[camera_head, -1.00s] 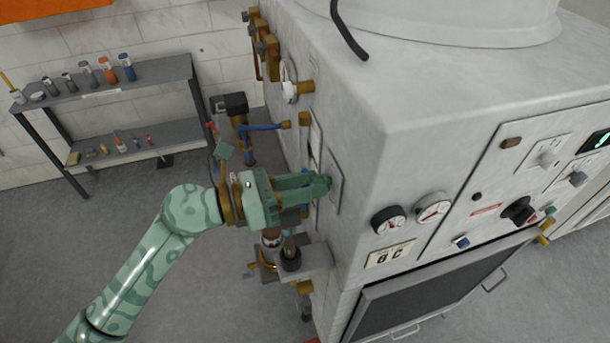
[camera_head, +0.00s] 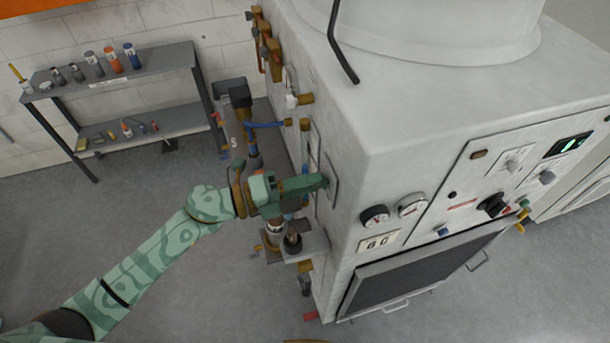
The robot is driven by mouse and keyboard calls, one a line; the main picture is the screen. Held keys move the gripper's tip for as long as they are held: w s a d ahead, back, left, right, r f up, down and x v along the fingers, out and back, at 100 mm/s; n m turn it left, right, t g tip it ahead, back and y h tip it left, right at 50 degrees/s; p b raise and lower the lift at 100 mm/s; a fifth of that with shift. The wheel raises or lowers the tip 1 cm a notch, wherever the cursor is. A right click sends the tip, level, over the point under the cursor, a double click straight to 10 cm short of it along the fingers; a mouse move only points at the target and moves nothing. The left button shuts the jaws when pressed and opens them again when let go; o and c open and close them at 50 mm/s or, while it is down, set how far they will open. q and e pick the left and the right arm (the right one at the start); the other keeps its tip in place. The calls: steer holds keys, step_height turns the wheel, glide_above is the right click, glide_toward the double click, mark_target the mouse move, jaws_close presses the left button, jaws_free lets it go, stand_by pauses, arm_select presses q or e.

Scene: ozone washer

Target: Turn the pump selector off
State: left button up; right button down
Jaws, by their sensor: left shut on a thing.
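My left gripper (camera_head: 322,181) reaches in from the left to the side face of the white ozone washer (camera_head: 420,120). Its fingertips are at a plate (camera_head: 332,178) on that face, near the front corner. The gripper is shut on a small part there, which looks like the pump selector; the fingers hide it, so its angle cannot be told. My right gripper is not in view.
Pipes and valves (camera_head: 247,125) stick out of the side face behind my gripper, and a bracket with fittings (camera_head: 300,245) sits just below it. Gauges (camera_head: 375,215) and a black knob (camera_head: 492,205) are on the front. A shelf (camera_head: 150,122) stands by the wall.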

arm_select(q)
steer(key=n+p, duration=0.2)
steer(key=n, duration=0.1)
steer(key=shift+w, duration=0.1)
steer(key=shift+n, duration=0.3)
stand_by(0.4)
steer(key=o, duration=1)
steer(key=shift+c, duration=0.2)
steer(key=shift+a+f, duration=0.1)
steer(key=b+v, duration=0.3)
steer(key=v, duration=1.3)
steer(key=shift+a, duration=0.1)
